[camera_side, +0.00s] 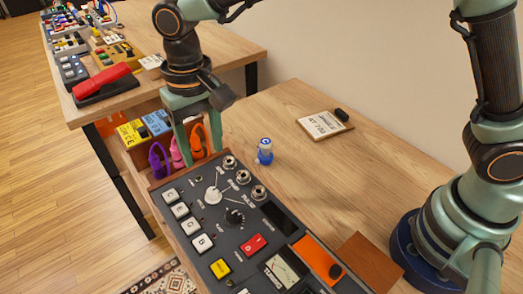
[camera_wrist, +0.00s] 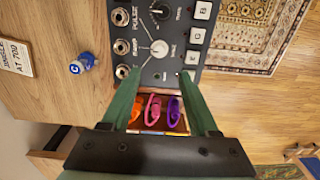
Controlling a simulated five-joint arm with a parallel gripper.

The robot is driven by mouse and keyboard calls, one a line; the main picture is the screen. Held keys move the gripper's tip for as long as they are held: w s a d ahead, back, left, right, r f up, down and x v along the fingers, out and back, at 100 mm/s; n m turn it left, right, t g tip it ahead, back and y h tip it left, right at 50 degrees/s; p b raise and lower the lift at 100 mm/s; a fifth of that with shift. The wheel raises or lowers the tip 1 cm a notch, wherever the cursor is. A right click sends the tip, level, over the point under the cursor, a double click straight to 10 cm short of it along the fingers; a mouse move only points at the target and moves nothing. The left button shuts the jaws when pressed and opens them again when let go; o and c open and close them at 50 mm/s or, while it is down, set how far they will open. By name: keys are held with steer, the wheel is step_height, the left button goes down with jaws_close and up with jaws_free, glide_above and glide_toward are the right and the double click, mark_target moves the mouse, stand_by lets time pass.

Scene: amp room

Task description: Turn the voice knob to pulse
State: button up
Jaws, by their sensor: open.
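The white voice knob (camera_side: 213,195) sits on the dark panel of a control box (camera_side: 185,243), with white lines fanning from it toward printed labels, one of them reading PULSE. The knob also shows in the wrist view (camera_wrist: 159,48), ahead of the fingertips. I cannot tell which label its pointer faces. My gripper (camera_side: 203,152) is open and empty, above the box's far end and short of the knob. In the wrist view its two green fingers (camera_wrist: 160,78) are spread wide, one on each side of the knob's line.
A black knob (camera_side: 234,217), several jacks (camera_side: 243,177) and white letter keys (camera_side: 191,226) crowd the panel.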

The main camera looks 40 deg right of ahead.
mark_target(212, 191)
step_height(212, 191, down, 11)
steer(key=shift+f, duration=0.2)
steer(key=shift+c, duration=0.3)
jaws_close()
